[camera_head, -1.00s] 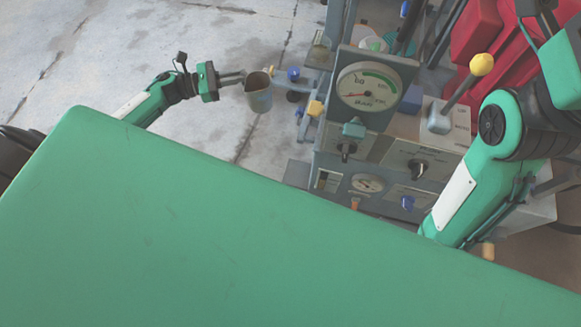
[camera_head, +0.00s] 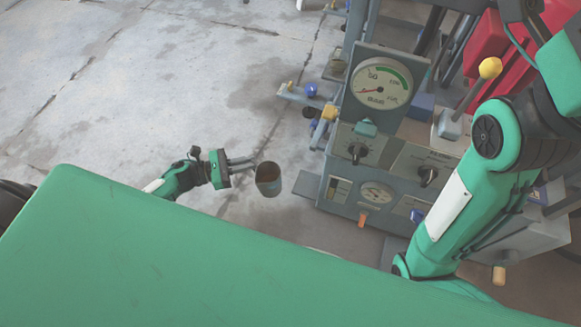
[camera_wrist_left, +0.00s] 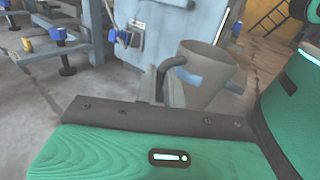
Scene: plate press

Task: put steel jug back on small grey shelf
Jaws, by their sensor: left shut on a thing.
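The steel jug (camera_head: 268,180) is a small grey cup-like vessel with a brownish inside, held upright or nearly so over the floor. My left gripper (camera_head: 250,164) is shut on it, on the jug's left side. In the left wrist view the jug (camera_wrist_left: 208,78) stands beyond the fingers, with a dark curved handle at the fingertips. A small grey shelf (camera_head: 300,97) sticks out from the left of the press, with a blue knob and a yellow piece on it; it is apart from the jug. My right gripper is out of the picture; only its arm shows.
The grey press (camera_head: 385,150) with a round dial (camera_head: 381,83) and black knobs stands right of the jug. A yellow-knobbed lever (camera_head: 490,68) and red parts (camera_head: 495,50) lie farther right. The concrete floor (camera_head: 140,90) left of the press is open.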

